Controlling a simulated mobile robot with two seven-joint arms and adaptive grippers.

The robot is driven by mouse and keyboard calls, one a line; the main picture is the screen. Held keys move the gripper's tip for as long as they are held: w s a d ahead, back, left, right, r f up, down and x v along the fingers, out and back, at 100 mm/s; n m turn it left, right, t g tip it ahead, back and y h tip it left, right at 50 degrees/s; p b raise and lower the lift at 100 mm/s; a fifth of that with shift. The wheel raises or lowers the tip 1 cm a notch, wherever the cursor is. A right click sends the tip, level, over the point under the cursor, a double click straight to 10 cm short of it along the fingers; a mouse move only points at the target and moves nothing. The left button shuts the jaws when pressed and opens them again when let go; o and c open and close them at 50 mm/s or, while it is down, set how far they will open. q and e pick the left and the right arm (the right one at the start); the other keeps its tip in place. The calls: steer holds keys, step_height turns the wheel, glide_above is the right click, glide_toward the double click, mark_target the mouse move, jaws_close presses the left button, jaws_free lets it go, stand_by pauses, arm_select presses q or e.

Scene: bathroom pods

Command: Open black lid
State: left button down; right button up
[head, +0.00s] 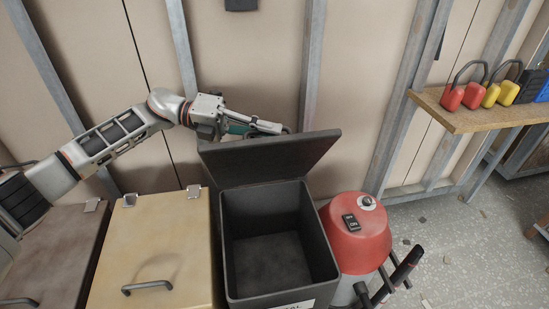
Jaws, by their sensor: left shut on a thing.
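The black lid (268,160) stands raised and tilted back over the dark bin (232,245), hinged at its rear edge. The bin's opening is uncovered, and its inside looks empty. My left gripper (284,130) reaches in from the left and is behind the lid's upper edge. It is shut on the lid; the exact contact is partly hidden behind the panel. My right gripper is not in view.
A yellow box (150,240) and a brown box (55,245), both closed, stand left of the bin. A red vacuum (352,235) is close on its right. A wooden shelf (455,115) holds padlocks. The wall is close behind.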

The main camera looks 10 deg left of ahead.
arm_select(q)
steer(key=w+a+r+n+b, duration=0.1)
steer(key=w+b, duration=0.1)
steer(key=w, duration=0.2)
steer(key=w+a+r+n+h+b, duration=0.1)
steer(key=w+a+b, duration=0.1)
steer(key=w+b, duration=0.1)
steer(key=shift+w+r+n, duration=0.25)
steer(key=shift+w+n, duration=0.15)
steer(key=shift+w, duration=0.4)
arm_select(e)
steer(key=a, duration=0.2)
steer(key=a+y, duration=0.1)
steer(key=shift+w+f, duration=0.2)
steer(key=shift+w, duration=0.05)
